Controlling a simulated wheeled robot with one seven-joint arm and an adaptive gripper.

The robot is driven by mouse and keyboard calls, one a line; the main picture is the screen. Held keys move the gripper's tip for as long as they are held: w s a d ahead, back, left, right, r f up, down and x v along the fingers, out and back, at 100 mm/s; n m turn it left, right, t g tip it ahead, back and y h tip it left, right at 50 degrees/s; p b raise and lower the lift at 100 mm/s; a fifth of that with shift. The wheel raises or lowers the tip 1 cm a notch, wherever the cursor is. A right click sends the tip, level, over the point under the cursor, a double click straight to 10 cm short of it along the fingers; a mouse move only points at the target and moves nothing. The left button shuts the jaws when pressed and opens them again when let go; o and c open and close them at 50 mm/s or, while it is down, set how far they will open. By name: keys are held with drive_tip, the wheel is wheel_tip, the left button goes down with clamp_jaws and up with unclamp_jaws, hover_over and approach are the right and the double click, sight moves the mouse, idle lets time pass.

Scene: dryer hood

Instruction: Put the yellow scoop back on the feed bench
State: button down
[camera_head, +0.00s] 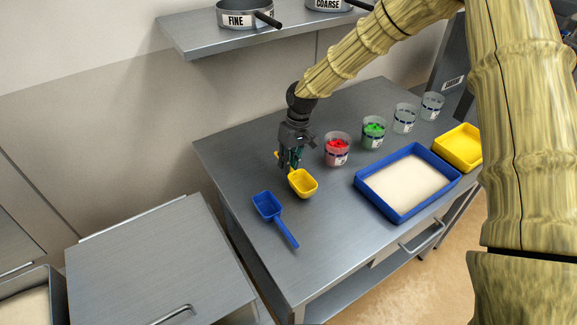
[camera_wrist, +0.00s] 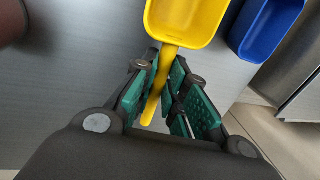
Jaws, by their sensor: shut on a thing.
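The yellow scoop (camera_head: 303,183) is at the left part of the grey metal bench (camera_head: 330,254), beside the blue scoop. My gripper (camera_head: 290,163) is shut on its handle. In the wrist view the yellow scoop (camera_wrist: 187,20) has its bowl at the top, and its handle runs down between the green finger pads of my gripper (camera_wrist: 168,98). The bowl looks empty. I cannot tell whether the scoop touches the bench top or hangs just above it.
A blue scoop (camera_head: 268,207) lies near the bench's left front edge. Cups with red (camera_head: 337,150) and green (camera_head: 373,132) contents, two clear cups, a blue tray (camera_head: 401,217) and a yellow tray (camera_head: 457,150) stand to the right. A shelf (camera_head: 210,43) with sieves hangs above.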

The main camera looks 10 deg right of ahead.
drive_tip(key=shift+d+p+x, duration=0.2)
drive_tip(key=shift+p+x, duration=0.15)
drive_tip(key=shift+x, duration=0.8)
drive_tip(key=shift+w+f, duration=0.1)
drive_tip(key=c, duration=1.5)
unclamp_jaws()
drive_tip(key=shift+o, duration=0.2)
drive_tip(key=b+v, duration=0.3)
drive_tip(key=v, duration=0.9)
drive_tip(key=shift+b, duration=0.3)
